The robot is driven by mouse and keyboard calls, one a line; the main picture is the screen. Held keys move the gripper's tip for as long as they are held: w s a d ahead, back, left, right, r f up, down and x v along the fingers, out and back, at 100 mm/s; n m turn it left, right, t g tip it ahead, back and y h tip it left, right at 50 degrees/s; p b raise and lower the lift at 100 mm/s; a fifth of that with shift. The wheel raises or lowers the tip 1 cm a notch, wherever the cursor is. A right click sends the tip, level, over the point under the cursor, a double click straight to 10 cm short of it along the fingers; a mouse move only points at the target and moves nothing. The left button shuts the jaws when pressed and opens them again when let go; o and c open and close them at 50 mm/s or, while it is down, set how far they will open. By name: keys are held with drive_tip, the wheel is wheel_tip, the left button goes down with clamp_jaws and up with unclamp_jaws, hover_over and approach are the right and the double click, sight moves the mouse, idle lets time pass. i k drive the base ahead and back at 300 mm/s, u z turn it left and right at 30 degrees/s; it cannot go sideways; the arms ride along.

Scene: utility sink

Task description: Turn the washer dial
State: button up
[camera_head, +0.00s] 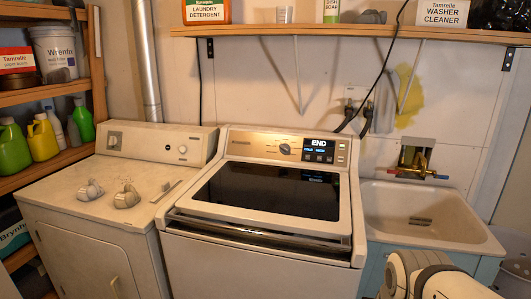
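The washer (265,193) stands in the middle, a white top-loader with a dark glass lid that is shut. Its dial (285,149) is a round knob on the sloped panel at the back, left of a lit display (319,149) that reads "END". Part of my arm (435,275) shows at the bottom right, in front of the sink and clear of the washer panel. My gripper's fingers are not in view.
A white dryer (110,200) stands left of the washer, with loose grey items (126,196) on top. A utility sink (425,213) with a faucet (416,160) is at right. A wooden shelf (370,32) with bottles runs above the washer. A black cord hangs behind the panel's right side.

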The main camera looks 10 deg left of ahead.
sight(284, 148)
drive_tip(key=i, duration=1)
drive_tip(key=u, duration=0.1)
